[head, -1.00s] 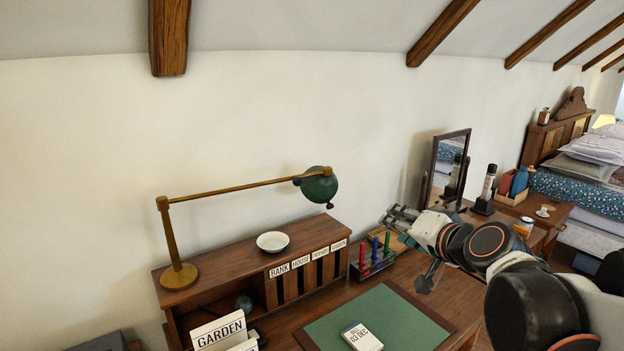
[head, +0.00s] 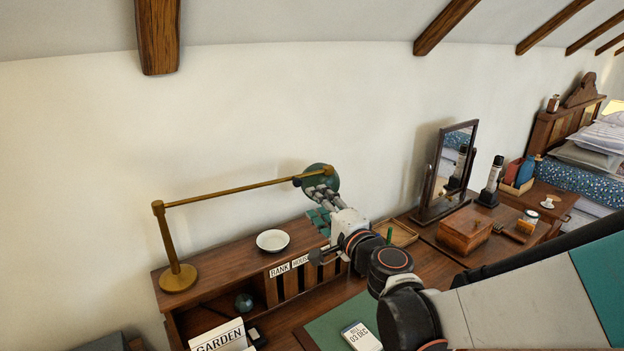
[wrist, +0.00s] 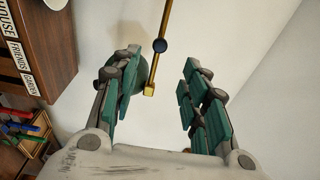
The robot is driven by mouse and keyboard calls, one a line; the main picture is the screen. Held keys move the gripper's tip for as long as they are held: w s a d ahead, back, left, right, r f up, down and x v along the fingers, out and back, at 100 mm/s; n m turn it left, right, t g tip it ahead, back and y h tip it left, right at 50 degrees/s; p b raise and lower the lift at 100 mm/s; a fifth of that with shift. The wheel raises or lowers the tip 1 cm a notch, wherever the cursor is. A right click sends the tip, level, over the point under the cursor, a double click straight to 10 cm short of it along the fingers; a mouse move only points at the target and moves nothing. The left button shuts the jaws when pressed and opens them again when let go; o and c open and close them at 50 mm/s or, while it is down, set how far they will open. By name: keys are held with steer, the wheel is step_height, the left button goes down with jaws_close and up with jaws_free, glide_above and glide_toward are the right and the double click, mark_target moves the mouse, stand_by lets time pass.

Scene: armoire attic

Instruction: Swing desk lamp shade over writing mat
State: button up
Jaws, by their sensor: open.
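The desk lamp stands on the desk's shelf unit, with its brass arm (head: 235,190) reaching right along the wall. Its green shade (head: 314,174) is at the arm's end, above the shelf's right end. My gripper (head: 320,198) is open at the shade and partly covers it in the head view. In the wrist view, the brass arm end and a dark knob (wrist: 159,45) show between the fingers of my gripper (wrist: 160,68). The shade is partly hidden behind the left finger; contact cannot be told. The green writing mat (head: 322,330) lies on the desk below, partly hidden by my arm.
A white bowl (head: 272,241) sits on the shelf unit (head: 215,262). A calendar block (head: 362,337) lies on the mat. A mirror (head: 449,170) and a wooden box (head: 464,231) stand to the right. A GARDEN card (head: 218,336) stands at the front left.

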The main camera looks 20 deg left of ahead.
mark_target(299, 184)
steer(key=b+x, duration=0.2)
steer(key=x, duration=1)
steer(key=shift+w+a+b, duration=0.2)
steer(key=shift+a+b, duration=0.05)
steer(key=shift+b, duration=0.05)
jaws_close()
